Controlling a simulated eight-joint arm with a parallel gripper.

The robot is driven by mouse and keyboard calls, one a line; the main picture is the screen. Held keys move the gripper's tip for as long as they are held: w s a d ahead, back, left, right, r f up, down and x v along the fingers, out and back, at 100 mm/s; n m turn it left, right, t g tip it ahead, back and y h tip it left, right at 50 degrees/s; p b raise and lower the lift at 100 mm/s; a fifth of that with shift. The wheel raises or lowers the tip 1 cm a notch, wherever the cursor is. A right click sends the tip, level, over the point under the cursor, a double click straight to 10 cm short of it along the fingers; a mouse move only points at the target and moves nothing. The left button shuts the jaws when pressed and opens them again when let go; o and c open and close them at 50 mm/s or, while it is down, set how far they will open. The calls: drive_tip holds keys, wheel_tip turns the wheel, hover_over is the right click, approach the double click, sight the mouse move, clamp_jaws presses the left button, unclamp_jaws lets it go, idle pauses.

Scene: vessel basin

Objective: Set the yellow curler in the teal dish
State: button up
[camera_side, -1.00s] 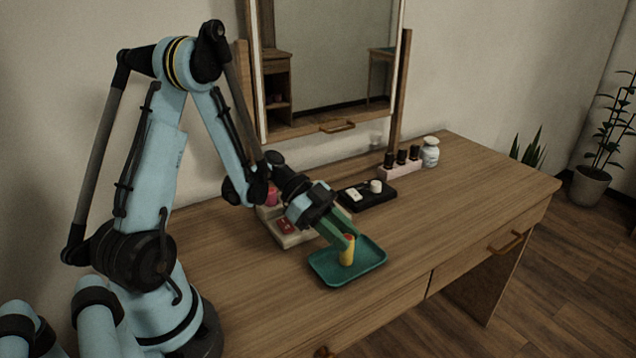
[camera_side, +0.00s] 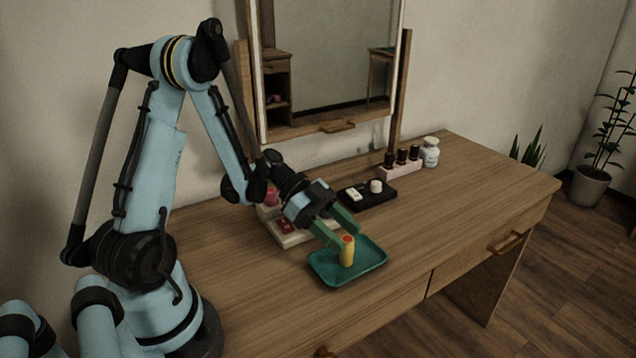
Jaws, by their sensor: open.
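The yellow curler (camera_side: 347,252) stands upright in the teal dish (camera_side: 372,268), near its middle. Its top end looks orange-red. The teal dish is a shallow rectangular tray lying flat near the front edge of the wooden table. My gripper (camera_side: 341,232) is open, with its two green fingers spread above the dish's back side. One finger is just left of and behind the curler, the other farther back to the right. The fingers do not grip the curler; whether the nearer one still touches it I cannot tell.
Behind the dish lie a pale tray (camera_side: 289,239) with red items and a black tray (camera_side: 379,198) with white pieces. A pink rack (camera_side: 400,171) with dark bottles and a white jar (camera_side: 430,153) stand farther back, below the mirror (camera_side: 333,55). The table's right side is clear.

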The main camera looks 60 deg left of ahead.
drive_tip(key=s+a+r, duration=0.2)
drive_tip(key=a+r, duration=0.1)
drive_tip(key=r, duration=0.6)
drive_tip(key=s+d+n+t+y, duration=0.2)
drive_tip(key=d+n+y, duration=0.4)
drive_tip(key=n+y, duration=0.5)
drive_tip(key=shift+s+n, duration=0.4)
drive_tip(key=shift+n, duration=0.8)
